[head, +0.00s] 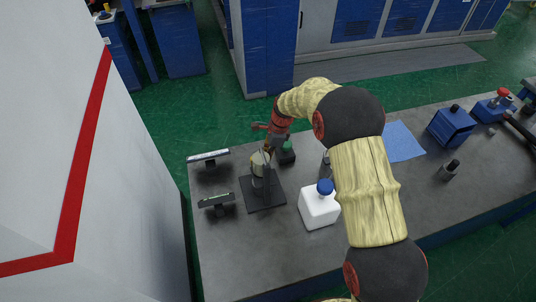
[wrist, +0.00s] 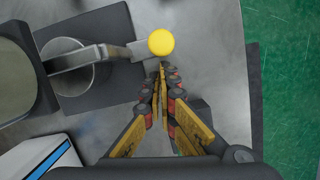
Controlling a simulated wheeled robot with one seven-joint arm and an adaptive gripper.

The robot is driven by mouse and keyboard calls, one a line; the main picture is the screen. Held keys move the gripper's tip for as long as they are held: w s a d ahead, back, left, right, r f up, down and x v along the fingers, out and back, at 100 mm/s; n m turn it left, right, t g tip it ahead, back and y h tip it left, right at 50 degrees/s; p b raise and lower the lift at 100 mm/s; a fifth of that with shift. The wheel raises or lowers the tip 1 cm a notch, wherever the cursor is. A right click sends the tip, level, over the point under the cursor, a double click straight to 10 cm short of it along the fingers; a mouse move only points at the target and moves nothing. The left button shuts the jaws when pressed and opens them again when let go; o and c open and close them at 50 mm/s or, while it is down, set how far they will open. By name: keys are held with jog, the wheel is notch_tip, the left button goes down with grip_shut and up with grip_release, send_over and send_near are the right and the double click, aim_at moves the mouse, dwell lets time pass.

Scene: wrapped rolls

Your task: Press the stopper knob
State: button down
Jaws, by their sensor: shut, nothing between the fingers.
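A yellow round knob (wrist: 161,42), which I take for the stopper knob, shows in the wrist view at the end of a flat metal bar (wrist: 100,56). The bar reaches over a metal cylinder (wrist: 70,72) on a dark base plate (wrist: 103,22). My gripper (wrist: 161,66) is shut and empty, its fingertips just below the knob in the picture; I cannot tell whether they touch it.
A dark box with a green top (head: 287,147) is close behind my gripper. A blue sheet (head: 401,141) lies farther right.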

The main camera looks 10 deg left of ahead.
jog(key=a, duration=0.1)
jog(key=s+a+p, duration=0.1)
jog(key=a, duration=0.1)
jog(key=s+a, duration=0.1)
jog(key=shift+a, duration=0.15)
dwell(0.4)
